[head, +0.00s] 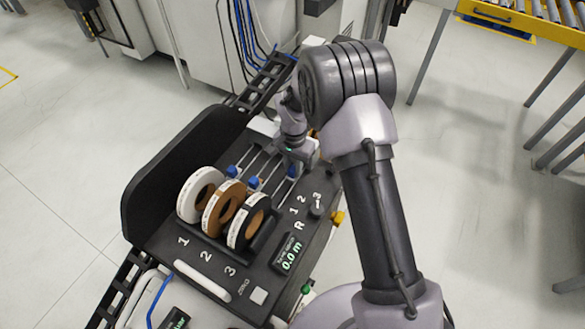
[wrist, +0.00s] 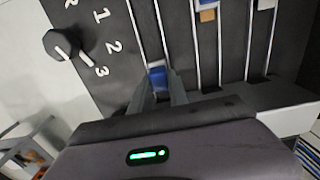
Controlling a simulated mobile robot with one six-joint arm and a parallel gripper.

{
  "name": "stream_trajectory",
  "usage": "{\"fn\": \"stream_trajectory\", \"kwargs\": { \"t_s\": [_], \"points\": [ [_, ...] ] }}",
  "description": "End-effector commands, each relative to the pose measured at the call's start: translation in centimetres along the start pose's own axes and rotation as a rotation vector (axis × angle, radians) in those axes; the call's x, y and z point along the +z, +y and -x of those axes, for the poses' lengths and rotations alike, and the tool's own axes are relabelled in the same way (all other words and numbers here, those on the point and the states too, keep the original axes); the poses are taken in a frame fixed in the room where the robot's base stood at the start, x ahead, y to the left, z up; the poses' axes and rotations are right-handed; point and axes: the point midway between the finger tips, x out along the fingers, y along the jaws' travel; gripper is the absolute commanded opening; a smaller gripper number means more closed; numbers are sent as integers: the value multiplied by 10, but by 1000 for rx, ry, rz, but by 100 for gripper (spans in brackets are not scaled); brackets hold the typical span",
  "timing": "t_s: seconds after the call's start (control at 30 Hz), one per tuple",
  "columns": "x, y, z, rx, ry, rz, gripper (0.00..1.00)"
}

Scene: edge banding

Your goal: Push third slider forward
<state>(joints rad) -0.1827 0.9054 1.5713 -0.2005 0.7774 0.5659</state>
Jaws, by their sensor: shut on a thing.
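The third slider (head: 292,171) is a blue block on the rightmost rail of the dark panel (head: 180,232). It also shows in the wrist view (wrist: 157,77), between my fingertips. My gripper (head: 297,161) is shut on it from above; its fingers (wrist: 157,88) stand on either side of the block. The first slider (head: 232,171) and second slider (head: 254,182) are blue and sit on the rails to the left. In the wrist view the third slider is farther along its rail than the other two. My wrist hides part of the rails' far ends.
White, brown and black-sided tape rolls (head: 193,200) stand before the rails, marked 1, 2 and 3. A black knob (head: 317,212) sits right of the rails, beside a green display (head: 288,255). A yellow-framed roller table (head: 530,25) stands at upper right.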

Motion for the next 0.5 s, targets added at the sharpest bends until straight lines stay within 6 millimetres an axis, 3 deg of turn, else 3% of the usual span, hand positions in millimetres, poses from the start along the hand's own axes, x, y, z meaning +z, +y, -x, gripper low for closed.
{"fn": "stream_trajectory", "kwargs": {
  "t_s": [0.17, 0.2, 0.3, 0.5],
  "points": [
    [-3, -1, 2, -5, 7, 1, 0],
    [-3, -1, 2, -4, 7, 1, 27],
    [-2, -1, 2, -4, 6, 1, 44],
    [-2, -1, 1, -3, 5, 1, 44]
  ]
}}
